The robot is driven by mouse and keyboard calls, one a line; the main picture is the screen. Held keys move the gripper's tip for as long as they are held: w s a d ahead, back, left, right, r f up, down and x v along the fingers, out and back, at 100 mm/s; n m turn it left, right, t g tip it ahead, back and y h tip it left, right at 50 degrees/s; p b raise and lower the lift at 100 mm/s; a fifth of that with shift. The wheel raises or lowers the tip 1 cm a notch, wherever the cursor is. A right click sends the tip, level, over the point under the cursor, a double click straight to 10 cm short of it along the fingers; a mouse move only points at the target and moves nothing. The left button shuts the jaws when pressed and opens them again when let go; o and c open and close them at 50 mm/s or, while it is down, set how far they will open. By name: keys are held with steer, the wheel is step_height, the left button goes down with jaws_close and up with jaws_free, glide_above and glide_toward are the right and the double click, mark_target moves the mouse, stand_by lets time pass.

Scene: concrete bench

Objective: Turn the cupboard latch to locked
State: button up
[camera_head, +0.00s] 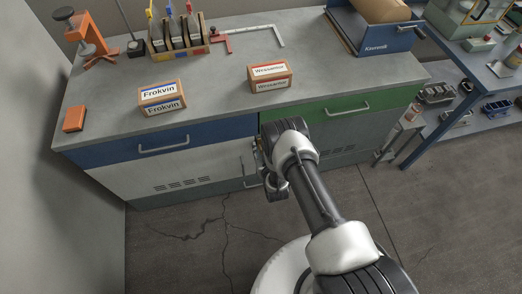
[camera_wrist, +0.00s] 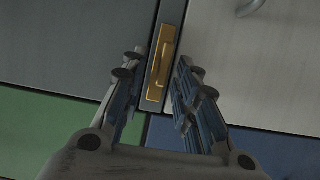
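The cupboard latch (camera_wrist: 160,62) is a brass plate with a raised handle bar, seen in the wrist view at the seam between the two cupboard doors. The bar lies nearly in line with the plate and the seam. My gripper (camera_wrist: 157,72) is open, with one finger on each side of the latch. I cannot tell whether either finger touches it. In the head view, my arm's end (camera_head: 272,165) is at the cupboard front and hides most of the latch. The left cupboard door (camera_head: 190,172) is light grey and looks shut.
A blue drawer (camera_head: 120,150) and a green drawer (camera_head: 350,105) sit above the doors, with bar handles. On the bench top (camera_head: 215,90) stand a Frokvin box (camera_head: 161,97), another labelled box (camera_head: 270,77) and an orange block (camera_head: 75,118). A blue shelf unit (camera_head: 440,125) stands right. The cracked floor (camera_head: 180,240) is clear.

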steer(key=shift+w, duration=0.1)
steer(key=shift+c, duration=0.3)
jaws_close()
steer(key=shift+a, duration=0.1)
steer(key=n+h, duration=0.1)
steer(key=n, duration=0.1)
steer(key=a+n+t+h, duration=0.1)
steer(key=shift+f+n+h, duration=0.2)
steer(key=shift+n+h, duration=0.1)
steer(key=shift+n, duration=0.1)
steer(key=n, duration=0.1)
steer(key=n+t+h, duration=0.1)
steer(key=n, duration=0.1)
steer(key=n+h, duration=0.1)
steer(key=shift+s+a+f+n+t, duration=0.25)
steer(key=shift+f+n+t, duration=0.05)
steer(key=shift+f+t, duration=0.1)
steer(key=shift+f+n+t+h, duration=0.15)
steer(key=shift+n+t+h, duration=0.2)
steer(key=shift+n, duration=0.55)
steer(key=shift+f+n+t+h, duration=0.15)
steer(key=shift+n+t, duration=0.3)
steer(key=shift+n, duration=0.45)
steer(key=shift+r, duration=0.1)
